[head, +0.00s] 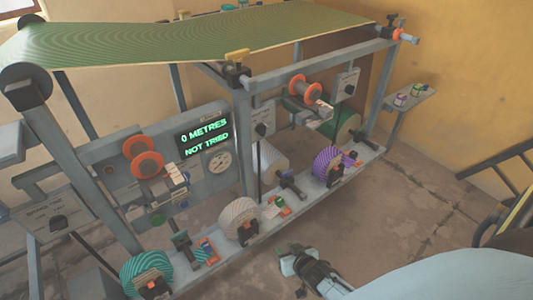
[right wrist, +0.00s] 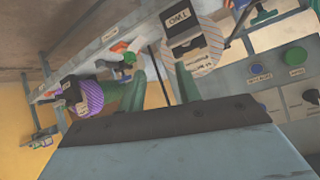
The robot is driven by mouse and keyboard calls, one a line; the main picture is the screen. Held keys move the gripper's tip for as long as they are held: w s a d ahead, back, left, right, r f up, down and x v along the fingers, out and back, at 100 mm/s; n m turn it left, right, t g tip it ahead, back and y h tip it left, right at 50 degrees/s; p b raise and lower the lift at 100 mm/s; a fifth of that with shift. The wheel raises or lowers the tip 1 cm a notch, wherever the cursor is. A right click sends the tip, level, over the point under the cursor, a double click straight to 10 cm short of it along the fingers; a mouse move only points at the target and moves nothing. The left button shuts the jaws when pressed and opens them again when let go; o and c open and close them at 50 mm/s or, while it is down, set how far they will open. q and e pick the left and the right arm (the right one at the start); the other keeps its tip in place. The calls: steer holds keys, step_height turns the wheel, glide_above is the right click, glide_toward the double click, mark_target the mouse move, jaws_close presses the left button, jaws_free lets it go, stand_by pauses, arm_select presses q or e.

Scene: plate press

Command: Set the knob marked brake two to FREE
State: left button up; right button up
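In the right wrist view, which is upside down, a black knob-like block (right wrist: 187,42) sits by a plate marked TWO (right wrist: 178,18), in front of a grey-striped roll (right wrist: 208,42). In the head view this looks like the dark knob (head: 245,236) at the foot of the middle grey-striped roll (head: 238,214). Its pointer setting and any FREE mark are too small to read. My right gripper (head: 292,262) is in front of the rail, to the right of this knob and apart from it. Its two green fingers (right wrist: 162,80) are spread with nothing between them. My left gripper is out of view.
Along the rail (head: 215,262) stand a teal roll (head: 140,268) at left and a purple roll (head: 325,158) at right, each with a dark knob. A display (head: 204,137) reads 0 METRES, NOT TRIED. Floor (head: 410,225) in front of the rail is clear.

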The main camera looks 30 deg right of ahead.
steer(key=w+d+r+m+t+b, duration=0.25)
steer(key=w+r+b, duration=0.2)
steer(key=w, duration=0.35)
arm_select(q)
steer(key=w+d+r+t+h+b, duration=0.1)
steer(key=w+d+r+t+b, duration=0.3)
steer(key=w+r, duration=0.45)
arm_select(e)
steer(key=m+t+h+b, duration=0.2)
steer(key=t+b, duration=0.7)
glide_toward(266, 131)
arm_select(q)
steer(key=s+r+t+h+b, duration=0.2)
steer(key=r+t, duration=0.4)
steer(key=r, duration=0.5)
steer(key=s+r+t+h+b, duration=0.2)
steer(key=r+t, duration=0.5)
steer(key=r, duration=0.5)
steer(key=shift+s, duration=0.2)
arm_select(e)
steer(key=shift+g, duration=0.25)
steer(key=shift+x, duration=4.3)
steer(key=shift+s+a+r, duration=0.1)
steer(key=shift+a+r, duration=0.05)
steer(key=shift+r, duration=0.05)
steer(key=shift+c, duration=0.3)
jaws_close()
